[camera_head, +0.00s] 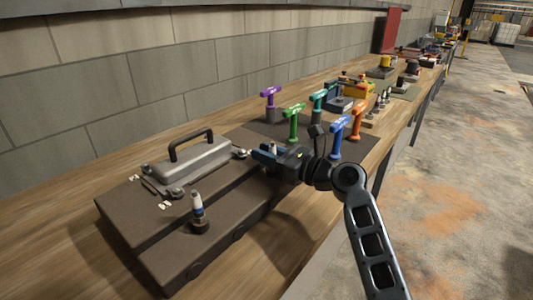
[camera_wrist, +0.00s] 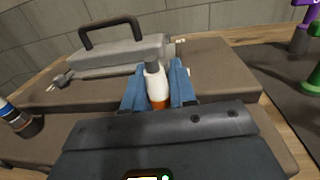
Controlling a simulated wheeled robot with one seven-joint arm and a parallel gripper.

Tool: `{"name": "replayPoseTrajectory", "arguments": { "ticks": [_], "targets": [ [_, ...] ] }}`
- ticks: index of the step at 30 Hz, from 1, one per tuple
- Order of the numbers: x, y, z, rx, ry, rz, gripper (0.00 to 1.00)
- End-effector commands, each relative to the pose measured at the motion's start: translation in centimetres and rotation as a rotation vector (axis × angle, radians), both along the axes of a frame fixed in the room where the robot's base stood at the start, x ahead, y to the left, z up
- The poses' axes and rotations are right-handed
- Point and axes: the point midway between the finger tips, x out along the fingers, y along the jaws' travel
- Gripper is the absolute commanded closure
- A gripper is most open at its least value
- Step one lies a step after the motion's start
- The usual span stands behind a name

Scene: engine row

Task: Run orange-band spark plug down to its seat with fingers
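The orange-band spark plug stands upright at the far end of the brown engine block (camera_head: 150,242). In the wrist view the plug (camera_wrist: 156,85) has a white body, a grey metal tip and an orange band low down; its lower end is hidden behind my gripper's body. My gripper (camera_wrist: 158,88) has a blue finger on each side of the plug, and the plug fills the gap between them. In the head view my gripper (camera_head: 268,152) reaches in from the right, level with the plug, of which only the top (camera_head: 273,146) shows. The seat is hidden.
A blue-band spark plug (camera_head: 197,207) stands in a dark socket at the block's near end. A grey cover with a black handle (camera_head: 187,160) lies behind. Purple, green, teal, blue and orange T-handled tools (camera_head: 293,120) stand on a dark mat beyond the block.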

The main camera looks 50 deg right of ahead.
Motion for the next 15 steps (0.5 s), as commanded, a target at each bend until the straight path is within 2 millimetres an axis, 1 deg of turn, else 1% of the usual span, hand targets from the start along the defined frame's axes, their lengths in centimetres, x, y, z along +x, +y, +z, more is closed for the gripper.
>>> {"name": "replayPoseTrajectory", "arguments": {
  "ticks": [1, 6, 8, 15],
  "targets": [
    [-0.01, 0.0, 0.0, 0.0, 0.0, 0.0, 0.79],
    [-0.01, 0.0, 0.0, 0.0, 0.0, 0.0, 0.95],
    [-0.02, 0.0, 0.0, 0.0, 0.0, 0.0, 1.0],
    [0.0, 0.02, 0.2, 0.002, 0.002, -0.017, 1.0]
  ]
}}
